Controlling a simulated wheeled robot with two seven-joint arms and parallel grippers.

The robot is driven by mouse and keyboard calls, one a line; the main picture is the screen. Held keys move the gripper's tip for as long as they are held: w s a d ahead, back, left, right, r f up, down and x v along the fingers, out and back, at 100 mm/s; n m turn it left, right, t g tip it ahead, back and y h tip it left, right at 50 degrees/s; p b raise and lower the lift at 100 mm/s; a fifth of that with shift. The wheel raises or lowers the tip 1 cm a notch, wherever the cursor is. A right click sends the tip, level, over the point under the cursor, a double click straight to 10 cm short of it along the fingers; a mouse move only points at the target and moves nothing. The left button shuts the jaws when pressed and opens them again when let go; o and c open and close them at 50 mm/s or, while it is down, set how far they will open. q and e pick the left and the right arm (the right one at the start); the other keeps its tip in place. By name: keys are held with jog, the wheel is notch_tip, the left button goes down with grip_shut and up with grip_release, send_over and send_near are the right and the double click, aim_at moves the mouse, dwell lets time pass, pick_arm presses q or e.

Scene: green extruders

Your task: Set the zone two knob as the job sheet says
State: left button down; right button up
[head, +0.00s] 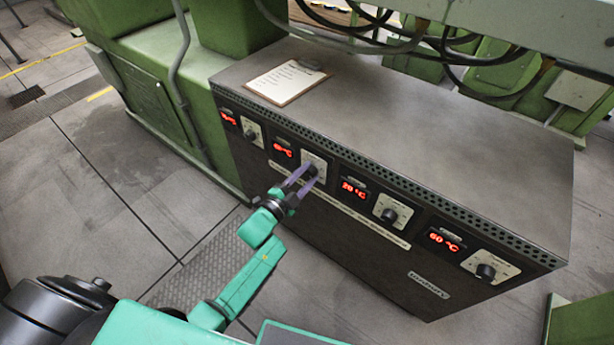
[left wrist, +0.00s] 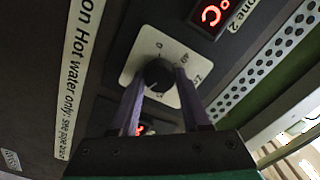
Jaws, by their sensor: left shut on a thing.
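The zone two knob (left wrist: 158,74) is a round black knob on a pale dial plate (left wrist: 187,62). In the left wrist view it sits between the purple fingers of my left gripper (left wrist: 160,90), which is shut on it. In the head view my left gripper (head: 302,177) reaches the second dial plate (head: 316,160) from the left, partly covering the knob. A red display (head: 284,149) is beside that plate; its digits are hard to read. The job sheet is on a clipboard (head: 287,82) on top of the cabinet; its writing is too small to read. My right gripper is not seen.
The dark cabinet (head: 440,140) carries other knobs: one to the left (head: 251,134) and two to the right, a nearer-middle knob (head: 389,215) and a far-right knob (head: 486,271). Black cables (head: 440,50) hang above the back. Tiled floor (head: 110,190) lies open at the left.

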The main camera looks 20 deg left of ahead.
pick_arm(q)
jog(key=shift+f+m, duration=0.1)
jog(key=shift+m, duration=0.4)
jog(key=shift+c, duration=1.9)
grip_release()
jog(key=p+v, duration=0.1)
jog(key=v, duration=1.3)
jog(key=shift+s, duration=0.3)
